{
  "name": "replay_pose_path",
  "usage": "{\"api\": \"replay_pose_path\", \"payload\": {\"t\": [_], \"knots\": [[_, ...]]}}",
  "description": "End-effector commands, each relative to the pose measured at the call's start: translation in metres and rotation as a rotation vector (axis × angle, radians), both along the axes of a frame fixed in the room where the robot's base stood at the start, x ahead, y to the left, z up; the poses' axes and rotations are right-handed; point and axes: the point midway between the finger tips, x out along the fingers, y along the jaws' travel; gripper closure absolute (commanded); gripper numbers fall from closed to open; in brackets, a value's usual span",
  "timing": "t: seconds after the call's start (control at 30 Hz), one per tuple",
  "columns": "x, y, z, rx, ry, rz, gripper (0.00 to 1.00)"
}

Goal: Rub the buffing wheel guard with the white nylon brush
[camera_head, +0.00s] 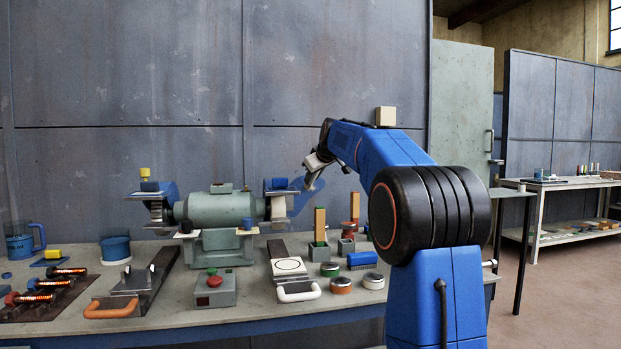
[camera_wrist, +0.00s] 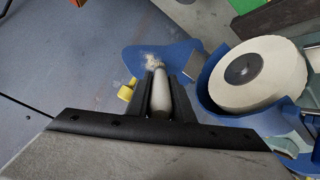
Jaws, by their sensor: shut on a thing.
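The white nylon brush (camera_wrist: 161,95) is between the black fingers of my gripper (camera_wrist: 160,90) in the wrist view. Its pale handle points away from the wrist, and its whitish bristle end overlaps a flat blue plate (camera_wrist: 182,52); I cannot tell whether they touch. To the right, a blue guard (camera_wrist: 214,96) curves around a white buffing wheel (camera_wrist: 285,82) with a dark hub. In the head view my gripper (camera_head: 318,161) is at the right side of the green machine (camera_head: 220,207), close to its right blue guard (camera_head: 279,184). The brush is not clear there.
The bench (camera_head: 190,322) carries a red-button box (camera_head: 215,290), an orange-handled tool (camera_head: 110,308), a blue mug (camera_head: 22,242), round tins (camera_head: 341,285) and upright wooden blocks (camera_head: 320,225). A panelled wall (camera_head: 130,90) stands behind. A yellow piece (camera_wrist: 127,90) is left of the brush.

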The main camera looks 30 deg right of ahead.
Motion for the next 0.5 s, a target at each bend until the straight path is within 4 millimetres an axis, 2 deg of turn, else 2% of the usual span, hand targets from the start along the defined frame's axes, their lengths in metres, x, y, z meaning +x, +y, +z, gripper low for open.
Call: {"api": "replay_pose_path", "payload": {"t": [0.2,0.5], "knots": [[-0.004,-0.017,0.0,0.0,0.0,-0.002,1.0],[-0.007,-0.026,0.0,0.0,0.0,-0.001,1.0]]}}
